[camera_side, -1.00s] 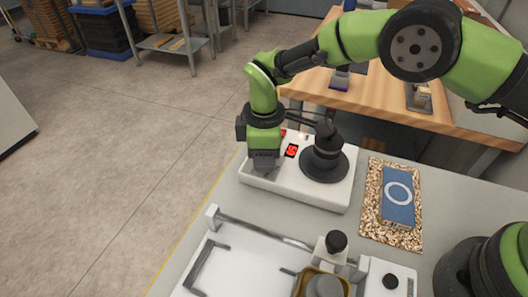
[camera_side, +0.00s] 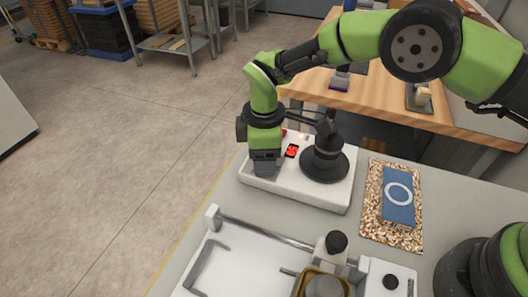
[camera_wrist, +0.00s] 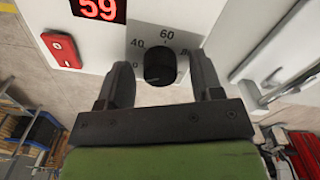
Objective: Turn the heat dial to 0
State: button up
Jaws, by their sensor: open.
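The heat dial (camera_wrist: 159,68) is a black round knob on a pale scale plate marked 40 and 60, with other marks partly hidden. My gripper (camera_wrist: 162,74) is open, with one finger on each side of the dial. A gap shows between the dial and each finger, so it is not clamped. In the side view my gripper (camera_side: 265,168) is at the unit's left end and hides the dial. The red display (camera_wrist: 98,8) reads 59.
A red switch (camera_wrist: 61,49) is left of the dial. A dark round pot-like part (camera_side: 325,162) stands on the unit. A white tray with a metal rail (camera_side: 262,234) is in front.

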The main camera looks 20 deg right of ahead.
notch_tip(320, 180, up, 10)
dwell(0.5)
jog(key=s+d+r+m+t+y, duration=0.1)
jog(key=s+d+r+m+t, duration=0.1)
jog(key=s+d+r+m, duration=0.5)
jog(key=d+r+m+t+y, duration=0.1)
jog(key=d+r, duration=0.4)
jog(key=r, duration=0.5)
jog(key=s+d+m+t, duration=0.2)
jog(key=s+d+m, duration=0.1)
jog(key=s, duration=0.5)
jog(key=s+d+m+t, duration=0.2)
jog(key=s+d+m, duration=0.2)
jog(key=s+m, duration=0.2)
jog(key=shift+s+r+m, duration=0.2)
jog(key=shift+s+m, duration=0.1)
jog(key=shift+s, duration=0.8)
